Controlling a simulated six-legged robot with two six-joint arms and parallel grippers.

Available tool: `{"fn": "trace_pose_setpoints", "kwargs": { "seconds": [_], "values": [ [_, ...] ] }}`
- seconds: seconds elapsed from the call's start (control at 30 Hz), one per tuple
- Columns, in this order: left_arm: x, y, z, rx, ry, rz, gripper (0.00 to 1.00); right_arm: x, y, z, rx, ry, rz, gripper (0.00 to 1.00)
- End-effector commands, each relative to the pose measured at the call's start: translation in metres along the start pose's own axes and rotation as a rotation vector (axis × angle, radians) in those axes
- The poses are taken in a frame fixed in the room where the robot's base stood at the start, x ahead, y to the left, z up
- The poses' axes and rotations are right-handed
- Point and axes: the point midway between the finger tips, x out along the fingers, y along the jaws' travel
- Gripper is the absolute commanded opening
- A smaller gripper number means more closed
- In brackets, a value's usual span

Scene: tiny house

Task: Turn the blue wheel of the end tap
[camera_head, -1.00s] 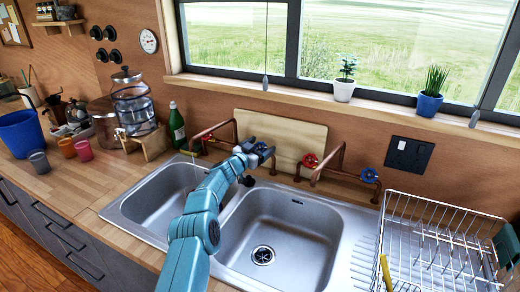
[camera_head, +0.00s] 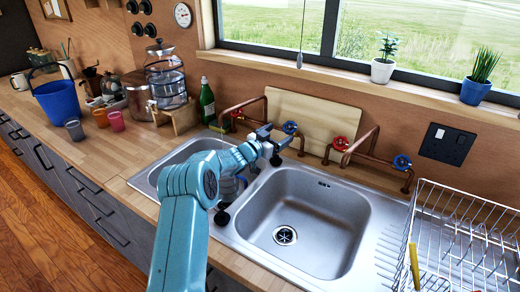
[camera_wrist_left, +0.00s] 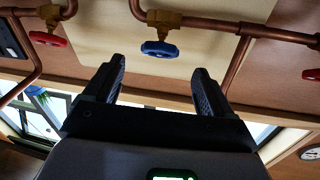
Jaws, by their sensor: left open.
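Two copper taps stand behind the sink, each with a red and a blue wheel. The left tap has a red wheel (camera_head: 237,114) and a blue wheel (camera_head: 290,127); the right tap has a red wheel (camera_head: 340,143) and a blue wheel (camera_head: 402,162). My left gripper (camera_head: 275,136) is open and empty, just in front of the left tap's blue wheel. In the left wrist view, which is upside down, a blue wheel (camera_wrist_left: 160,48) lies ahead, centred between the open fingers (camera_wrist_left: 160,72) and apart from them. My right gripper is not in view.
A cutting board (camera_head: 300,118) leans on the wall behind the taps. A green bottle (camera_head: 207,101) stands left of the left tap. A wire dish rack (camera_head: 455,235) is at the right. The sink basin (camera_head: 310,215) is empty.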

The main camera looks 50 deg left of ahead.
Motion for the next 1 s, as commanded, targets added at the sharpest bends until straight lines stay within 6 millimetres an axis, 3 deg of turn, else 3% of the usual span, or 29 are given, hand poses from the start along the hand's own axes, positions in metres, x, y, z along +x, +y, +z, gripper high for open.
{"fn": "trace_pose_setpoints", "kwargs": {
  "seconds": [0.2,0.4,0.6,1.0],
  "values": [
    [-0.047,-0.001,0.001,0.002,0.001,-0.003,0.84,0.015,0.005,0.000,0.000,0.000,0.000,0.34],
    [-0.079,0.000,0.000,0.002,0.002,-0.001,0.84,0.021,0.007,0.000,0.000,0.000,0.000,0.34],
    [-0.090,0.000,-0.001,0.001,0.001,0.000,0.84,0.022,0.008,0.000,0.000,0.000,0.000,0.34],
    [-0.090,-0.001,0.001,0.040,-0.008,-0.006,0.84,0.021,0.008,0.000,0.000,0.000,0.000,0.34]
  ]
}}
